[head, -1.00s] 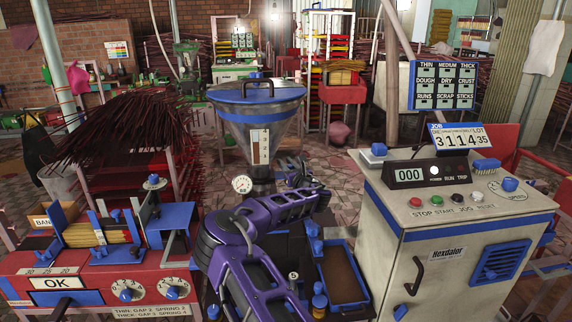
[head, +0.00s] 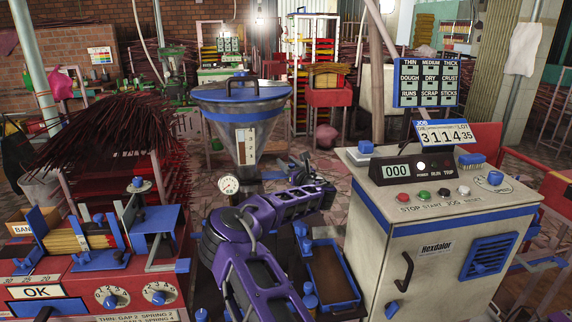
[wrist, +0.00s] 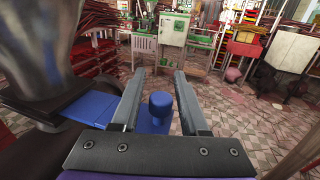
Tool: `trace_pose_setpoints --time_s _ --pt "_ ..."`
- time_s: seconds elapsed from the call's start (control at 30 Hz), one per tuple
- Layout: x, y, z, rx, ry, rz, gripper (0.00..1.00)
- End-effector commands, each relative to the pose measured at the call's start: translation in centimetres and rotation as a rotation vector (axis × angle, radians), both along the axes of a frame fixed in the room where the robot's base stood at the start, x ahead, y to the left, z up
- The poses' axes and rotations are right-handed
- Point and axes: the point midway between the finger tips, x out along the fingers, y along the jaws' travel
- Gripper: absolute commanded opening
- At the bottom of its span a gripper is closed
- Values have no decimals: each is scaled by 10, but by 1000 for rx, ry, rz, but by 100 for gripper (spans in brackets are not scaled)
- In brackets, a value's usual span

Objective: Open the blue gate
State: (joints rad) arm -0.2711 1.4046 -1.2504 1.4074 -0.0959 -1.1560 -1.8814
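A blue plate (wrist: 85,108) juts out sideways below the hopper in the wrist view, and I take it to be the blue gate. A round blue knob (wrist: 160,106) stands upright on its end. My gripper (wrist: 158,85) is open, with one grey finger on each side of the knob and a gap showing on both sides. In the head view my gripper (head: 306,168) is right of the hopper's lower end, and the gate is hard to make out.
A grey control cabinet (head: 440,235) with buttons stands close on the right. A blue-rimmed tray (head: 334,303) lies below my arm. A red bench (head: 70,280) with dials and bundled sticks is at the left. Tiled floor (wrist: 230,105) is open beyond the gripper.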

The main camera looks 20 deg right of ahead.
Motion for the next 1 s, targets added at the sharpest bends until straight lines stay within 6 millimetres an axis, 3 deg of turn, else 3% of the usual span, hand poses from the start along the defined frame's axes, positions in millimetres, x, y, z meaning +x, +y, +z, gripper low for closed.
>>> trace_pose_setpoints --time_s 0.47,0.67,1.0 --pt "-7 0 0 0 0 0 56" --pt "-36 -2 0 0 1 -3 56" --pt "-110 -7 0 1 1 -3 56"
